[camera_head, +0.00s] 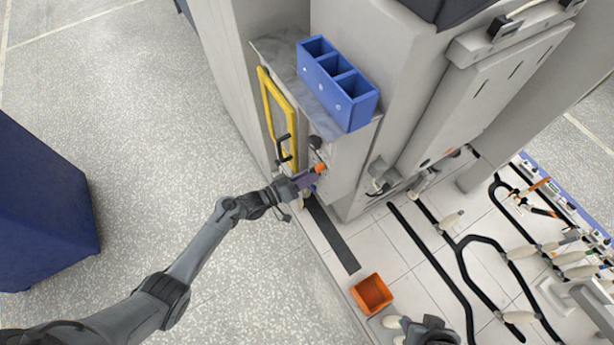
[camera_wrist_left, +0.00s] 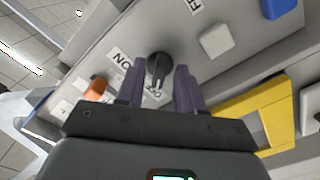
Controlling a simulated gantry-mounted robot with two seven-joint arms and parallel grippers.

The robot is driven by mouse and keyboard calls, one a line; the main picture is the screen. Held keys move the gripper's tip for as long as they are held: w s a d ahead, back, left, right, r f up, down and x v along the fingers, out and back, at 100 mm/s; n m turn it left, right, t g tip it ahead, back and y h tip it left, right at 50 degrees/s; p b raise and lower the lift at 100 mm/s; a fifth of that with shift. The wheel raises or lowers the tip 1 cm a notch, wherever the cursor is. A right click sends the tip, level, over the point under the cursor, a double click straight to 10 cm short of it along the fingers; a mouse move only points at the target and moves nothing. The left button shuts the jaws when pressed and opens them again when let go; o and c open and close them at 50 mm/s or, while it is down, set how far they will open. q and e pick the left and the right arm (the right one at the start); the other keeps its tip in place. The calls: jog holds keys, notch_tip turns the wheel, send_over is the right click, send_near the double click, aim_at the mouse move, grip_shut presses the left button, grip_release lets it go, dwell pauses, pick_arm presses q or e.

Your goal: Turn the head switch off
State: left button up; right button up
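The head switch (camera_wrist_left: 159,66) is a round black knob on a grey panel, with white labels beside it; one reads "NO" as seen here, another by the fingers is partly hidden. In the left wrist view my left gripper (camera_wrist_left: 160,85) is open, with one purple finger on each side of the knob. I cannot tell whether the fingers touch it. In the head view the left gripper (camera_head: 306,179) is at the front panel of the grey machine, and the switch is hard to make out there. My right gripper (camera_head: 430,332) is only partly seen at the bottom edge.
An orange knob (camera_wrist_left: 96,88) and a pale square button (camera_wrist_left: 216,39) flank the switch. A yellow frame (camera_head: 278,115) is on the machine's side. A blue three-pocket holder (camera_head: 338,83) sits above. An orange bin (camera_head: 372,294) stands below right.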

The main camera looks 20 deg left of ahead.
dwell(0.3)
pick_arm(q)
jog(key=p+v, duration=0.1)
jog(key=v, duration=0.9)
jog(key=shift+s+a, duration=0.25)
jog(key=shift+s, duration=0.1)
